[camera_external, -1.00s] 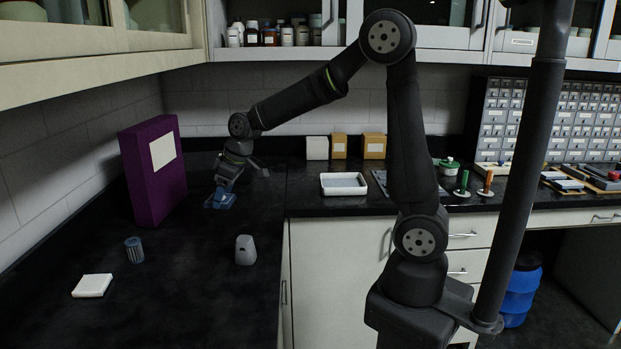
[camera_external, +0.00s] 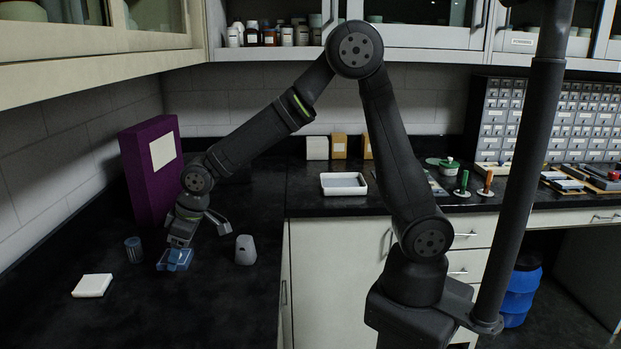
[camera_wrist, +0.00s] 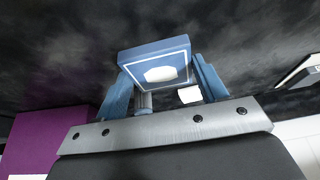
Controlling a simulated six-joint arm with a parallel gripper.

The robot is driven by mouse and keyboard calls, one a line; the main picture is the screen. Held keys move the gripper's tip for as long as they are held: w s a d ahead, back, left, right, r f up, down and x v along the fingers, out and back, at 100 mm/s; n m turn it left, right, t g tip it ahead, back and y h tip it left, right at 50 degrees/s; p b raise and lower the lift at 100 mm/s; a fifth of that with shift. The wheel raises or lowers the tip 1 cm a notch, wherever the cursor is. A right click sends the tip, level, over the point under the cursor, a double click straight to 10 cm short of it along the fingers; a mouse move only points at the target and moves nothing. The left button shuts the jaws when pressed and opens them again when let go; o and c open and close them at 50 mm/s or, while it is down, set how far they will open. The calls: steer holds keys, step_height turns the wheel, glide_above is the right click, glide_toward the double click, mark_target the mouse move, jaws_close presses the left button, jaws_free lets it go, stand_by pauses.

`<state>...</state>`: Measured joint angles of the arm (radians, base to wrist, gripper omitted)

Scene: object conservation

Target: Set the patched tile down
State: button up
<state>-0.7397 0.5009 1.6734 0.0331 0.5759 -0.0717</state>
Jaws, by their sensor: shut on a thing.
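The patched tile is a blue square plate with a white border line and a white patch, seen in the wrist view (camera_wrist: 153,56) and as a small blue shape in the external view (camera_external: 174,262). My gripper (camera_external: 178,250) is shut on it, with its blue fingers on either side of the tile in the wrist view (camera_wrist: 160,80). The tile is low over the dark counter; I cannot tell whether it touches. It is between a striped grey-blue cylinder (camera_external: 134,250) on the left and a grey rounded block (camera_external: 245,250) on the right.
A white slab (camera_external: 92,285) lies at the front left. A tall purple box (camera_external: 150,185) stands behind my gripper, against the wall. A white tray (camera_external: 344,191) is on the back counter. The black counter (camera_external: 190,315) is clear in front of the tile.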

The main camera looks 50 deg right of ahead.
mark_target(182, 258)
steer(key=shift+s+a+f, duration=0.1)
steer(key=shift+a+f, duration=0.3)
steer(key=shift+a, duration=0.05)
steer(key=shift+f, duration=1.85)
steer(key=shift+f, duration=0.2)
steer(key=o, duration=1.1)
steer(key=shift+r, duration=0.1)
steer(key=v, duration=1.2)
steer(key=shift+r, duration=0.1)
